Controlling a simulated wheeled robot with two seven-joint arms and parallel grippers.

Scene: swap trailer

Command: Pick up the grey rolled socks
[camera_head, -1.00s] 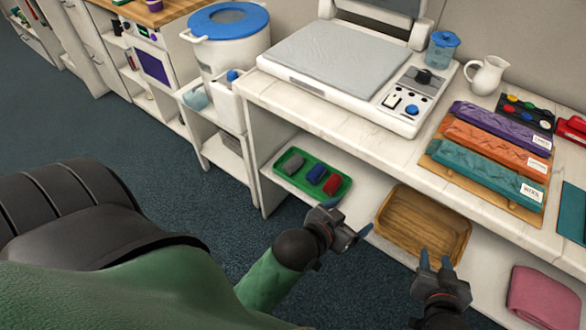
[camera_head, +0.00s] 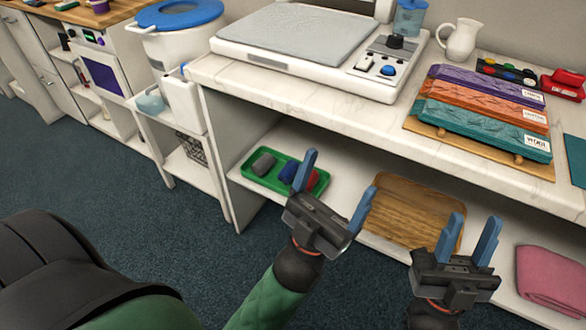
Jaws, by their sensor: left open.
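The grey rolled socks (camera_head: 264,163) lie at the left end of a green tray (camera_head: 319,186) on the lower shelf. Blue socks (camera_head: 289,172) and red socks (camera_head: 313,179) lie beside them, partly hidden by my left gripper's finger. My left gripper (camera_head: 335,190) is open and empty, in front of and to the right of the tray, with its blue fingers spread wide. My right gripper (camera_head: 467,240) is in front of the shelf at the lower right, with its two blue fingers apart and nothing between them.
A wooden tray (camera_head: 405,205) stands on the shelf right of the green tray, and a pink folded cloth (camera_head: 552,278) lies further right. The white countertop (camera_head: 330,112) overhangs the shelf. A white side panel (camera_head: 217,150) bounds the shelf's left end.

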